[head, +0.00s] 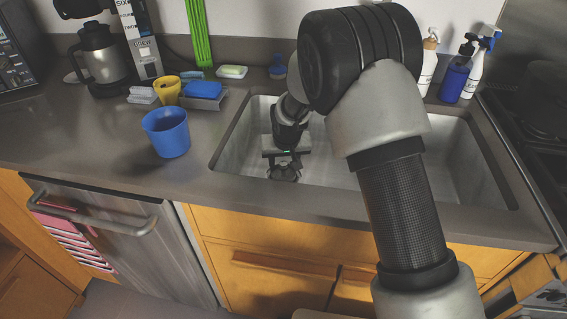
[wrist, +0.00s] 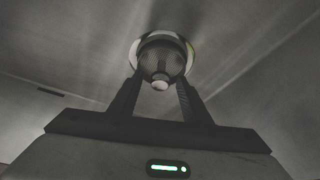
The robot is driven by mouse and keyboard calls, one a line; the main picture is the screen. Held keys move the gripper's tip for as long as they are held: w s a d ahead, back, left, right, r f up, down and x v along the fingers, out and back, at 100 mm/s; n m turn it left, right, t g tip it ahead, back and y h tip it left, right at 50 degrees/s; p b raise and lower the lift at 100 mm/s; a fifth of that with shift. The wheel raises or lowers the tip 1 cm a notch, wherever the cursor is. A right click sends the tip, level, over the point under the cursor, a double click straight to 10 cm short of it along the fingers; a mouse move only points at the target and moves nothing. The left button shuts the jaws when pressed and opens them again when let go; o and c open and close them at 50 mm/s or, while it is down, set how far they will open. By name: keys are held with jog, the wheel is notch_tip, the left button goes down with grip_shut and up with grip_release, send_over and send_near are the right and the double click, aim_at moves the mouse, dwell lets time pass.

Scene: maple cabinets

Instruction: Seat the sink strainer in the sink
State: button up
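The sink strainer is a round, dark mesh piece with a pale knob. It shows in the wrist view (wrist: 162,62) between my fingertips, the knob facing the camera. My gripper (wrist: 160,80) has a finger against each side of it and looks shut on it. In the head view my gripper (head: 283,173) points down inside the left part of the grey sink (head: 343,172). A pale ring shows around the strainer in the wrist view; I cannot tell whether it is the strainer's rim or the drain's edge. The strainer's underside is hidden.
A blue cup (head: 167,134) stands left of the sink. A yellow cup (head: 167,91) and a blue sponge (head: 204,89) are behind it. Bottles (head: 455,78) stand at the back right, beside the stove (head: 540,105). My arm hides part of the sink.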

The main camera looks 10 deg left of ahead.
jog(key=shift+r, duration=0.1)
jog(key=p+v, duration=0.3)
jog(key=v, duration=1.4)
jog(key=s+d+r+m, duration=0.2)
jog(key=s+d+r, duration=0.6)
jog(key=d+r, duration=0.5)
jog(key=s+d+r+m+t+h+p, duration=0.1)
jog(key=s+d, duration=0.5)
jog(key=s, duration=0.3)
jog(key=s+d+r+m+p, duration=0.1)
jog(key=s+d+r, duration=0.1)
jog(key=s+d, duration=0.55)
notch_tip(320, 180, up, 17)
jog(key=a+p, duration=0.1)
jog(key=p, duration=1.5)
jog(key=shift+s+a, duration=0.35)
jog(key=shift+a, duration=0.05)
